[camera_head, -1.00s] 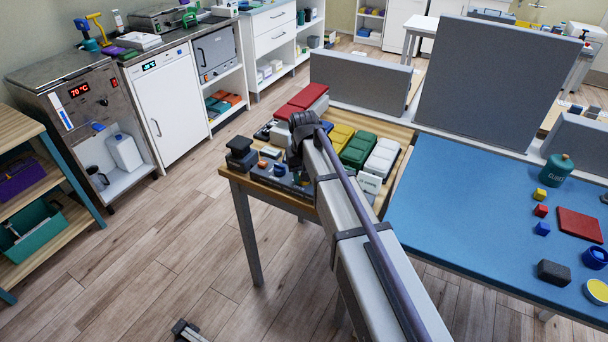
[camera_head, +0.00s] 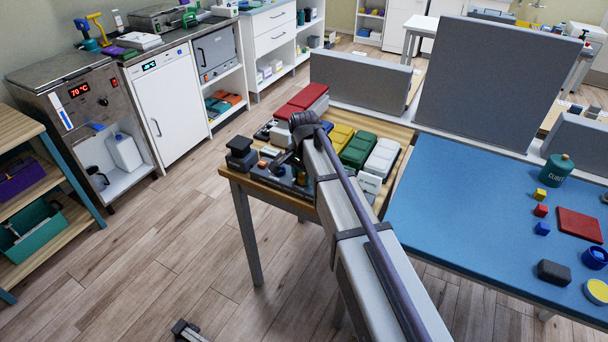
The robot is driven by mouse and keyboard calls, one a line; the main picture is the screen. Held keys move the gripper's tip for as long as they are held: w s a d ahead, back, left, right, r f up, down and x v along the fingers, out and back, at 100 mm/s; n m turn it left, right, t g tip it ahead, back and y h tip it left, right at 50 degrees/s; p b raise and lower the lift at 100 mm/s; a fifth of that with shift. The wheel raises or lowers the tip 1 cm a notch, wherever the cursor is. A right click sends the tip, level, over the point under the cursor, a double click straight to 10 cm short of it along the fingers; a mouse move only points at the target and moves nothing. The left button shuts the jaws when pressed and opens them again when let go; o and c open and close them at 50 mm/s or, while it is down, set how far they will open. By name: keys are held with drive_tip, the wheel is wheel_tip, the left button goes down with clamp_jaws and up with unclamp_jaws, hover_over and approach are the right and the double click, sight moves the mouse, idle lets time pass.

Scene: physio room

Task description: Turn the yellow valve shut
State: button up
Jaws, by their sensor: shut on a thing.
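My arm reaches from the lower right to the wooden table. My gripper (camera_head: 284,161) is a small dark shape below the wrist, low over a dark panel (camera_head: 262,174) at the table's near left corner. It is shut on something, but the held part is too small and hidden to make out. I cannot pick out a yellow valve at the gripper; my wrist and arm cover part of the panel.
A dark stacked block (camera_head: 240,155) stands close left of the panel. Red (camera_head: 302,97), yellow (camera_head: 340,136), green (camera_head: 359,150) and white (camera_head: 382,158) cases lie behind and right. A blue table (camera_head: 440,215) adjoins on the right. The floor at left is mostly clear.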

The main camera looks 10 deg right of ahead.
drive_tip(key=shift+m, duration=1.1)
drive_tip(key=o, duration=0.9)
wheel_tip(320, 180, up, 11)
drive_tip(key=p, duration=1.1)
drive_tip(key=shift+f, duration=0.1)
